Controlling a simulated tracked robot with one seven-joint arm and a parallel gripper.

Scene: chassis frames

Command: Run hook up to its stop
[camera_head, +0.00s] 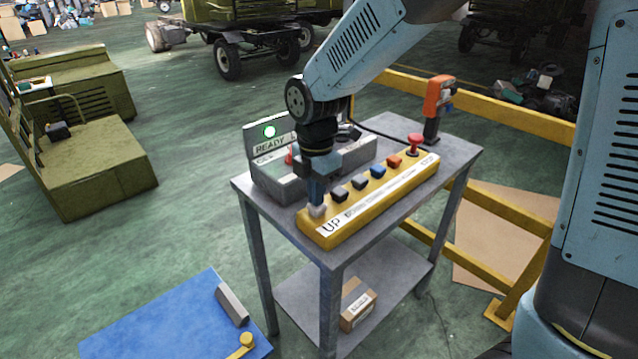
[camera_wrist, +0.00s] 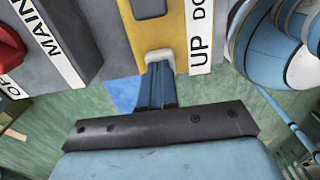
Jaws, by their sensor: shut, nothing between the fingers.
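A yellow control pendant (camera_head: 378,200) lies on a grey metal stand, with a row of buttons along it. Its near-end button is pale, beside the label UP; this UP button (camera_head: 317,212) also shows in the wrist view (camera_wrist: 159,55). My gripper (camera_head: 317,199) is shut and points down at the UP button, its fingertips at or on the button's edge. In the wrist view the closed fingers (camera_wrist: 159,72) overlap part of the button. I cannot tell whether it is pressed in. The hook is not visible in either view.
Behind the pendant stands a grey box (camera_head: 272,185) with a lit green lamp (camera_head: 269,131) by READY. A red mushroom button (camera_head: 415,141) tops the pendant's far end. An orange device (camera_head: 437,95) stands at the back corner. Yellow rails (camera_head: 500,99) run behind the stand (camera_head: 250,189).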

